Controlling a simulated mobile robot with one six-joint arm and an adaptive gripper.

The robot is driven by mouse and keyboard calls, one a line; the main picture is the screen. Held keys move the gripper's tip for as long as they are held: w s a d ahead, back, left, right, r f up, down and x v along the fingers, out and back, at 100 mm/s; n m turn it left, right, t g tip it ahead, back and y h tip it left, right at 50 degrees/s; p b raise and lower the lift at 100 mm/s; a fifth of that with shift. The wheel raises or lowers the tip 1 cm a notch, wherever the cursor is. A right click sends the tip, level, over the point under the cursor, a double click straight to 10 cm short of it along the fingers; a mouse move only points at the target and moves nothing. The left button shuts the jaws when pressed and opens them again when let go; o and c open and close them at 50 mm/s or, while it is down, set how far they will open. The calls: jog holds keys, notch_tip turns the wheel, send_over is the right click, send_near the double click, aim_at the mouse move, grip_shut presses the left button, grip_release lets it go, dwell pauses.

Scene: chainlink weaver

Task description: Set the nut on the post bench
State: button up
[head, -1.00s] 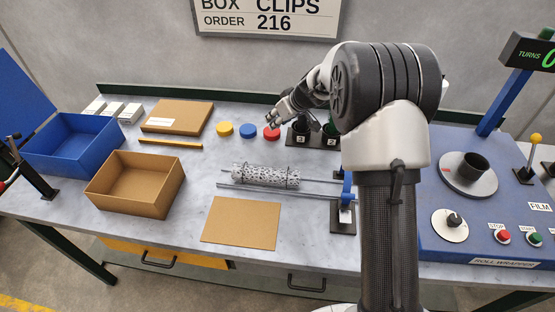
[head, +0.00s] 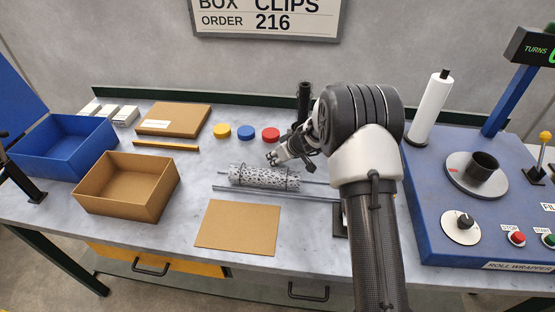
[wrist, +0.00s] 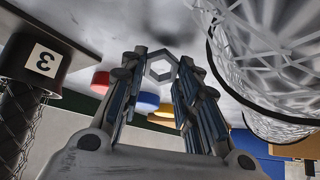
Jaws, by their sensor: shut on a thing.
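A grey hex nut (wrist: 161,67) is pinched upright between the fingertips of my gripper (wrist: 158,70) in the wrist view. In the head view my gripper (head: 275,158) is just behind the wire mesh roll (head: 264,177), in front of the red cap (head: 270,134). The nut is too small to make out there. A dark post (head: 304,98) stands behind my arm. The wrist view shows a dark post marked 3 (wrist: 24,90) at the left. I cannot tell which surface is the post bench. My arm hides the area right of the roll.
Blue (head: 245,131) and yellow (head: 221,131) caps lie left of the red one. Rods (head: 230,188) run under the mesh roll. A cardboard sheet (head: 238,226) lies in front. An open cardboard box (head: 128,208) is left. The blue roll wrapper (head: 440,250) is right.

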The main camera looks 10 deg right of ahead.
dwell(0.3)
jog(key=o, duration=1.1)
